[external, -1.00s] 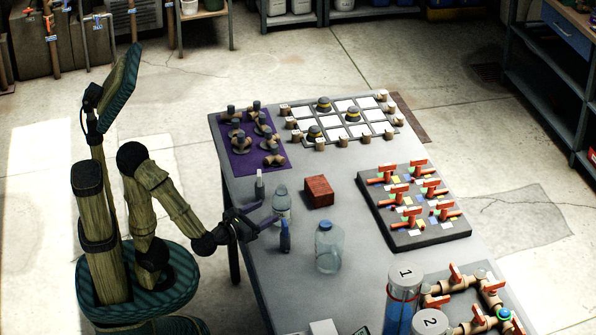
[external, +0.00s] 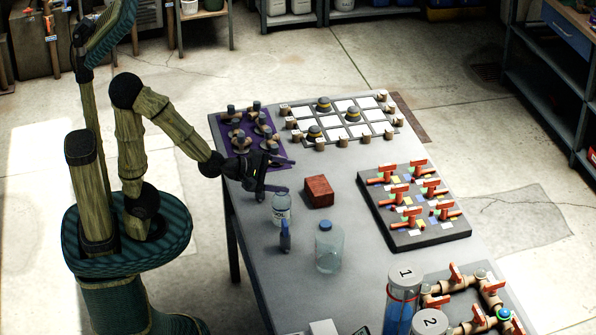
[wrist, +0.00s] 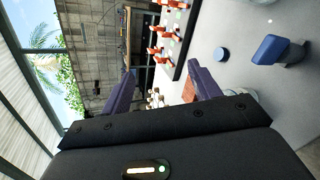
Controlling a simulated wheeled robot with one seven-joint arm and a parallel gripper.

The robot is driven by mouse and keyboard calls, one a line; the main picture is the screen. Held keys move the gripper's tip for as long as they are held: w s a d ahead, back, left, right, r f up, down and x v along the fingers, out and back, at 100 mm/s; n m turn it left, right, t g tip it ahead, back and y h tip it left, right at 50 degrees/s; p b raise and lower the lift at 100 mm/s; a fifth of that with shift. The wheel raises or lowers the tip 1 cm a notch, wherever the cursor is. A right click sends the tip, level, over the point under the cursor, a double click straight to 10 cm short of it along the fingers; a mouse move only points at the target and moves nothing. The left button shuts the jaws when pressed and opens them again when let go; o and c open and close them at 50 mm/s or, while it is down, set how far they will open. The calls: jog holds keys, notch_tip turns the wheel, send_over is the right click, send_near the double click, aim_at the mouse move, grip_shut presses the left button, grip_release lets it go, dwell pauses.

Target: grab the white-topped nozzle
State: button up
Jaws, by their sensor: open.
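The white-topped nozzle cannot be made out now. In the external view my gripper covers the spot where a small white-topped piece stood earlier, behind and left of the clear bottle (external: 281,208). My gripper (external: 290,176) is open with nothing visible between its fingers. It is above the table's left side, its fingers pointing right, close to the bottle's top. In the wrist view the two fingers (wrist: 161,67) are spread apart, and no white-topped nozzle shows. A dark blue nozzle (external: 285,238) stands in front of the bottle; a blue piece (wrist: 278,50) shows at the wrist view's right.
A red brick (external: 319,190) lies just right of my gripper. A blue-capped clear jar (external: 328,250) stands nearer the front. A purple mat (external: 239,164) with fittings is behind the gripper. A dark board (external: 417,238) with orange-handled valves is at right.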

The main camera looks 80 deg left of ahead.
jog(key=s+a+r+m+g+p, duration=0.65)
jog(key=m+p, duration=0.45)
jog(key=p, duration=0.3)
jog(key=s+a+r+m+g+p, duration=0.55)
jog(key=r+m+p, duration=0.25)
jog(key=m+p, duration=0.5)
jog(key=s+a+f+t+h+b, duration=0.1)
jog(key=f+t, duration=0.4)
jog(key=f, duration=0.5)
jog(key=s+a+f+t+h+b, duration=0.1)
jog(key=s+a+f+t+b, duration=0.2)
jog(key=f, duration=0.7)
jog(key=s+a+f+t+h+b, duration=0.1)
jog(key=s+a+f+t+b, duration=0.1)
jog(key=a+f+t, duration=0.5)
notch_tip(320, 180, down, 3)
jog(key=shift+s+f+m+t+b, duration=0.15)
jog(key=shift+s+m+t+b, duration=0.15)
jog(key=shift+s, duration=0.5)
